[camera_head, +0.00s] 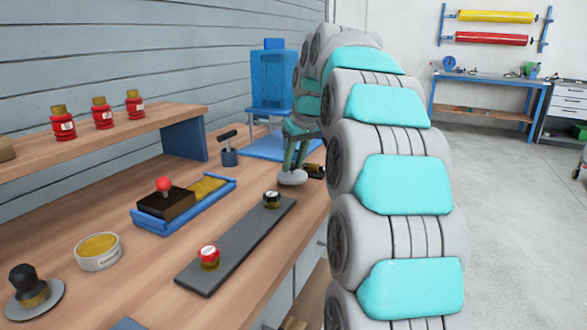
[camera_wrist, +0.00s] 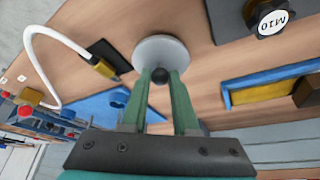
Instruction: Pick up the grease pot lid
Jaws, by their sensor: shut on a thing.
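The grease pot lid, a pale grey-white disc with a small black ball knob, shows in the wrist view (camera_wrist: 160,49) and, partly, in the head view (camera_head: 291,178). My gripper (camera_wrist: 160,80) has its two green fingers shut on the knob, one on each side. In the head view my gripper (camera_head: 297,160) points down over the right part of the bench, with the lid at its tips. I cannot tell how far the lid is above the bench top. An open round pot with yellow contents (camera_head: 99,247) stands at the front left of the bench.
A dark board (camera_head: 222,260) carries a red-topped knob (camera_head: 208,256) and a black knob (camera_head: 271,199). A blue tray (camera_head: 150,222) lies left of it. A raised shelf (camera_head: 150,126) holds several red bottles. A blue mat (camera_head: 262,149) lies behind the gripper.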

